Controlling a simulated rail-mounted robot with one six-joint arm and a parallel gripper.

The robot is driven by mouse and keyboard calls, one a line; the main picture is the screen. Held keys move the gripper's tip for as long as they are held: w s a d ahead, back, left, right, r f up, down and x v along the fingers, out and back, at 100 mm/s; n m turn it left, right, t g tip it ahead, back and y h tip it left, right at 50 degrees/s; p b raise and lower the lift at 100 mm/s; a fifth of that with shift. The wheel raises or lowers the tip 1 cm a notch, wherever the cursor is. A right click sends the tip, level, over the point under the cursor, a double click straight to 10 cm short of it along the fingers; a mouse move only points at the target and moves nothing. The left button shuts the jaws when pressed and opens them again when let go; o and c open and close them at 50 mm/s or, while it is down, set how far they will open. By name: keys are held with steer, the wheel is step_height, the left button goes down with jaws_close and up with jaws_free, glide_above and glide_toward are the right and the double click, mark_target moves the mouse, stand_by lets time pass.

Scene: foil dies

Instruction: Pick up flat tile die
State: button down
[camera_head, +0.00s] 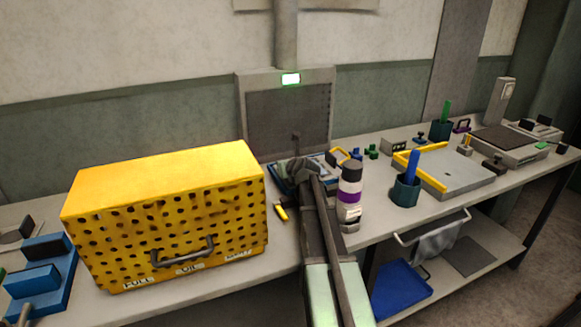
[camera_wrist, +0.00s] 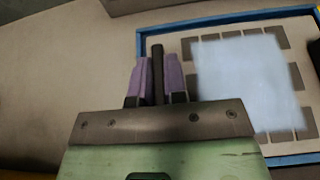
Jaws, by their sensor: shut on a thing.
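My gripper (camera_wrist: 157,62) shows in the wrist view with two purple fingers closed around a slim dark upright piece (camera_wrist: 157,78). I take this piece to be the flat tile die, seen edge-on; its face is hidden. To its right lies a blue-edged tray (camera_wrist: 225,18) with a beige bed, dark square patches and a pale sheet (camera_wrist: 250,80) over them. The held piece is left of the sheet, near the tray's left edge. In the head view my gripper is largely hidden by my arm, over the bench in front of the grey panel.
A yellow perforated box (camera_head: 165,215) stands left of my arm. A white, black and purple bottle (camera_head: 349,190) stands close on the right, then a green cup (camera_head: 405,190) and a grey tray with yellow edges (camera_head: 465,175). A grey upright panel (camera_head: 290,120) with a green light stands behind.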

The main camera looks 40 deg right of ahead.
step_height(320, 180, up, 20)
steer(key=p, duration=1.9)
steer(key=shift+f, duration=0.15)
steer(key=shift+f, duration=0.1)
